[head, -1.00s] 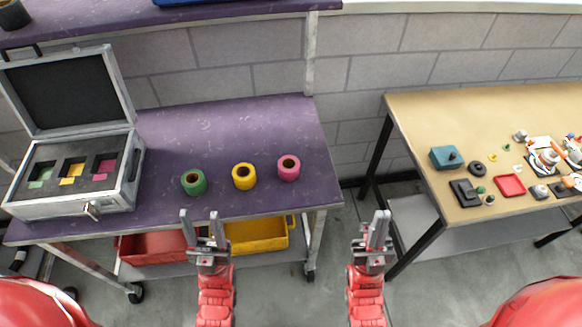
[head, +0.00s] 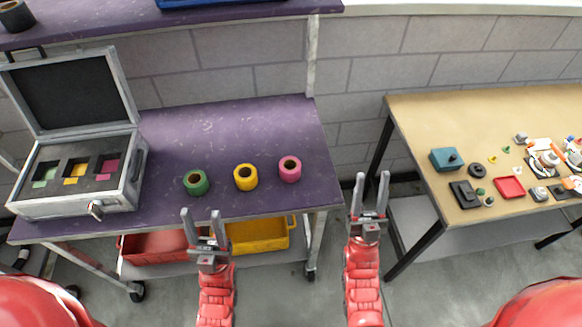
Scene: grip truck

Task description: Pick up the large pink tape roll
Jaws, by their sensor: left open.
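The pink tape roll (head: 290,175) stands on the purple cart top near its right front corner. A yellow roll (head: 245,183) and a green roll (head: 195,188) stand in a row to its left. My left gripper (head: 201,216) is open and empty in front of the cart's front edge, below the green roll in the picture. My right gripper (head: 371,180) is open and empty to the right of the cart, over the gap between cart and table.
An open silver case (head: 130,195) with coloured slots sits on the left of the cart top (head: 230,125). A red bin (head: 150,248) and a yellow bin (head: 262,236) are on the lower shelf. A tan table (head: 430,110) with small parts stands at right.

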